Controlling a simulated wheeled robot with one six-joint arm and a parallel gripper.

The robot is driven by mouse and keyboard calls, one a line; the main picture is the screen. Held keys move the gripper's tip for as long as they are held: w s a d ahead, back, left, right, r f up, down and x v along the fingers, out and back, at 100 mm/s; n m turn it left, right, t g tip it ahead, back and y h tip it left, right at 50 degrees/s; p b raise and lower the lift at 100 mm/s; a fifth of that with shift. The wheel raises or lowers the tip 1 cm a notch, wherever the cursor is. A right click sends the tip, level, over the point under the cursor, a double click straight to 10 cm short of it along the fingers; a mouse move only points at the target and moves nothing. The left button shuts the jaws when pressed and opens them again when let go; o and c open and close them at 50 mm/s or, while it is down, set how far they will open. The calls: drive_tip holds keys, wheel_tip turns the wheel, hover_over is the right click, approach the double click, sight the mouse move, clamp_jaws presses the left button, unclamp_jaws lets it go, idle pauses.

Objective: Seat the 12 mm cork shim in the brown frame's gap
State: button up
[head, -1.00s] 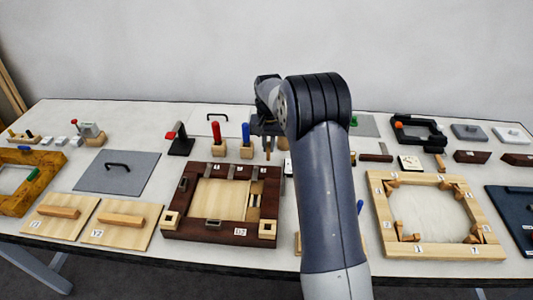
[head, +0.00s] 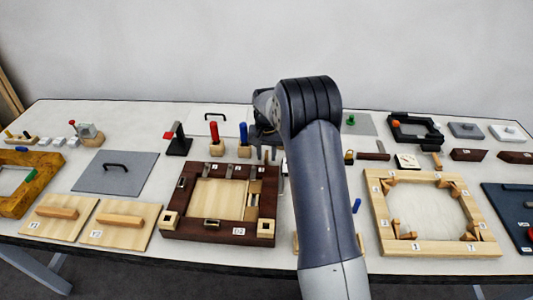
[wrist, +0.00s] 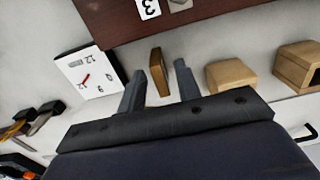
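The brown frame (head: 170,208) lies on the table left of my arm, with a pale wooden panel (head: 215,200) inside. A narrow gap (head: 253,200) with small blocks in it runs along the panel's right side. Part of the frame shows at the top of the wrist view (wrist: 120,22). A thin brown piece, seemingly the cork shim (wrist: 157,73), stands between my gripper's fingers (wrist: 160,85) in the wrist view. My gripper is open, with light space on both sides of the piece. I cannot tell how deep the fingers reach around it.
A white card with a red pointer and "12" (wrist: 88,73) is left of the fingers. Pale wooden blocks (wrist: 230,75) (wrist: 299,66) stand to the right. Red-handled (head: 214,132) and blue-handled (head: 244,133) tools stand behind the frame. A pale frame (head: 385,235) lies right of my arm.

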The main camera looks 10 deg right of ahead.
sight(267, 155)
wheel_tip(267, 155, up, 12)
drive_tip(key=b, duration=0.1)
drive_tip(key=shift+f, duration=0.25)
drive_tip(key=shift+o, duration=0.5)
drive_tip(key=shift+r, duration=0.25)
drive_tip(key=shift+t, duration=0.7)
drive_tip(key=f, duration=0.5)
drive_tip(key=s+f+p, duration=0.1)
drive_tip(key=f, duration=0.2)
drive_tip(key=shift+s, duration=0.1)
drive_tip(key=shift+w+f+p, duration=0.2)
drive_tip(key=shift+f+p, duration=0.05)
drive_tip(key=shift+f, duration=0.6)
drive_tip(key=shift+w+f+p, duration=0.25)
drive_tip(key=shift+f+p, duration=0.05)
drive_tip(key=shift+f, duration=0.5)
drive_tip(key=shift+w+f+p, duration=0.2)
drive_tip(key=shift+f+p, duration=0.05)
drive_tip(key=shift+f, duration=0.6)
